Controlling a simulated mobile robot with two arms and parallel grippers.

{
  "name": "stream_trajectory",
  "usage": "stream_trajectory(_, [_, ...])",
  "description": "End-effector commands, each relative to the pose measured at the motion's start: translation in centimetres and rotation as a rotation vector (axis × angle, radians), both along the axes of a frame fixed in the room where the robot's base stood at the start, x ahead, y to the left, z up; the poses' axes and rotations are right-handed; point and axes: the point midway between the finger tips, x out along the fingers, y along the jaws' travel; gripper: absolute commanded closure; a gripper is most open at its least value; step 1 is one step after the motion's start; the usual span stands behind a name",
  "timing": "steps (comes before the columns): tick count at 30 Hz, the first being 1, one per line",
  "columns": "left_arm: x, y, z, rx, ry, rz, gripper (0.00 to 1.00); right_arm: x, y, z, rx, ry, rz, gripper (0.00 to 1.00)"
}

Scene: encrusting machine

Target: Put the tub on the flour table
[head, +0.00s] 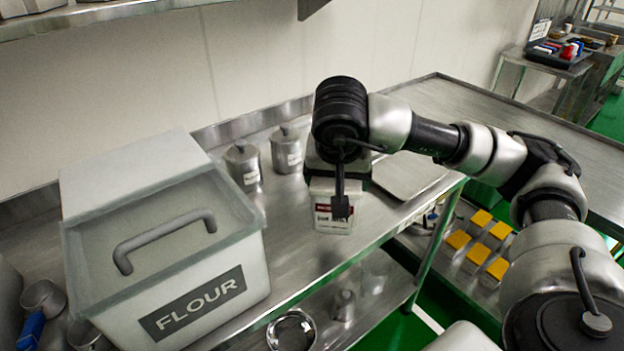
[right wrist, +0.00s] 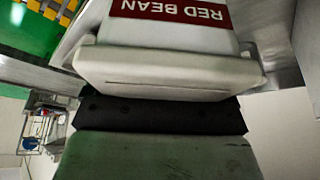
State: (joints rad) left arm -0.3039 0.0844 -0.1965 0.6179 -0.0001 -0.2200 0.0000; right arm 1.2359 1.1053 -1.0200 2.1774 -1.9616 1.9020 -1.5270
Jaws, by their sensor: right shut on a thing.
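The white tub (head: 328,222) with a red label is below my right gripper (head: 339,206) in the head view, over the flour table (head: 300,243). In the right wrist view the tub (right wrist: 185,32) reads RED BEAN, and its pale rim or lid lies against a dark finger pad. My right gripper is shut on the tub. I cannot tell whether the tub's base touches the table. The steel table carries a large white bin (head: 165,262) marked FLOUR. My left gripper is not in view.
Two lidded metal canisters (head: 243,166) stand between the bin and the tub, near the wall. A flat steel plate (head: 408,176) lies right of the tub. Scoops (head: 42,300) are at the left edge. Yellow-topped containers (head: 480,238) sit lower right.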

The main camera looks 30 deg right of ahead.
Motion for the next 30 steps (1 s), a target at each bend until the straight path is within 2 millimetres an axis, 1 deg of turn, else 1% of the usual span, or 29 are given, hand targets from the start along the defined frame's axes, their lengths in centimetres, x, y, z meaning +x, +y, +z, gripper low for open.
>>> stream_trajectory(1, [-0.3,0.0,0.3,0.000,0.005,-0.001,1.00,1.1,0.2,-0.4,0.002,0.000,-0.001,0.70])
stream_trajectory(6, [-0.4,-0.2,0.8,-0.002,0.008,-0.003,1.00,4.6,0.8,-2.5,0.001,-0.001,-0.001,0.70])
stream_trajectory(9, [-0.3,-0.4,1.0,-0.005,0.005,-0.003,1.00,6.3,1.0,-3.5,0.001,-0.003,-0.001,0.70])
stream_trajectory(12, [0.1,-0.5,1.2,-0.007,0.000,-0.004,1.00,7.6,1.2,-4.3,0.000,-0.003,0.000,0.70])
stream_trajectory(15, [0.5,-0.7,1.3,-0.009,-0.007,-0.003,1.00,8.3,1.3,-4.8,0.001,-0.005,0.001,0.70])
stream_trajectory(20, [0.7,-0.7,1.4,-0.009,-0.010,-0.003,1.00,8.6,1.3,-5.4,-0.001,-0.004,0.001,0.70])
stream_trajectory(27, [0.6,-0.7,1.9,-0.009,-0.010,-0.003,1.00,8.5,1.2,-8.4,-0.001,-0.001,0.001,0.70])
stream_trajectory(30, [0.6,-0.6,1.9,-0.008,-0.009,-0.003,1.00,8.6,1.3,-9.0,-0.001,-0.006,0.001,0.70])
